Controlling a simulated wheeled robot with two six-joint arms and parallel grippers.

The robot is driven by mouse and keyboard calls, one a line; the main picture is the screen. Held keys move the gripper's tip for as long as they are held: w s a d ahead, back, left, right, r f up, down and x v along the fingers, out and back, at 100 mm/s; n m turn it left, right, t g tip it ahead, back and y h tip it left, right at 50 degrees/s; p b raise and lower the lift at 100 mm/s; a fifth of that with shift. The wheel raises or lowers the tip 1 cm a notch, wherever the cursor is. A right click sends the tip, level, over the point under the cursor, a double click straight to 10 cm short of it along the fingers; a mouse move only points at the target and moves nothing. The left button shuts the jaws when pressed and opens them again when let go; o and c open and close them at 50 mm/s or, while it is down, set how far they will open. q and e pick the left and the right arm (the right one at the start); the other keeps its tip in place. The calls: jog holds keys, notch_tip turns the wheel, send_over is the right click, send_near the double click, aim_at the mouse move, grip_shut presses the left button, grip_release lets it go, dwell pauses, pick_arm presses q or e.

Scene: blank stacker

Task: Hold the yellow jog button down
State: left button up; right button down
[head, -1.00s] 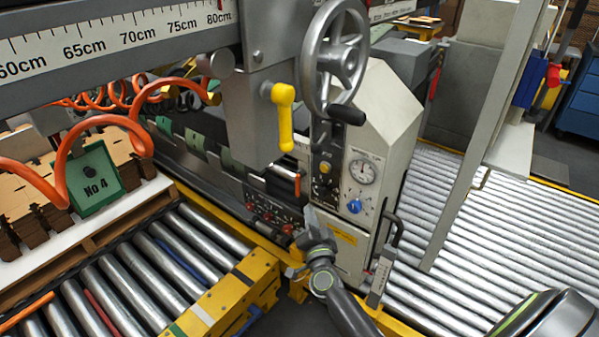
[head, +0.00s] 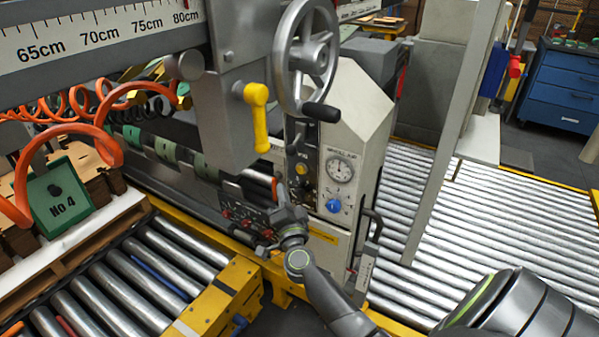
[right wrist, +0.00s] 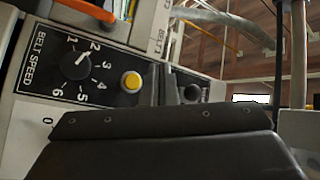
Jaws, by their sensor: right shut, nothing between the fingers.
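In the right wrist view, a round yellow button (right wrist: 131,82) stands on a black plate, right of the belt speed dial (right wrist: 76,65). A small yellow button also shows on the machine's upright panel in the head view (head: 303,170); I cannot tell whether it is the same one. My right gripper (head: 281,211) is shut and empty, low at the machine's front beside the panel with red knobs (head: 246,216). Its dark fingers fill the bottom of the right wrist view (right wrist: 165,128), with no visible contact with the yellow button. My left gripper is not in view.
A grey handwheel (head: 308,58) and a yellow lever (head: 258,120) overhang the panel. A gauge (head: 340,169) and a blue knob (head: 333,206) sit on the cabinet to its right. Rollers (head: 150,270) lie at left, with a yellow frame end (head: 225,300) close to my arm.

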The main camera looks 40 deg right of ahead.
aim_at(296, 168)
jog(key=w+d, duration=0.2)
jog(key=d, duration=0.3)
jog(key=shift+w+d+b, duration=0.2)
jog(key=shift+d+b, duration=0.1)
jog(key=shift+d, duration=0.05)
jog(key=shift+d+r, duration=0.1)
dwell(1.7)
jog(key=shift+w+d, duration=0.15)
jog(key=shift+d, duration=0.15)
jog(key=shift+w+d, duration=0.2)
jog(key=shift+d, duration=0.25)
dwell(2.3)
jog(key=shift+a, duration=0.1)
dwell(1.2)
jog(key=shift+s+a+p, duration=0.4)
jog(key=shift+a+p, duration=0.15)
jog(key=shift+a, duration=0.2)
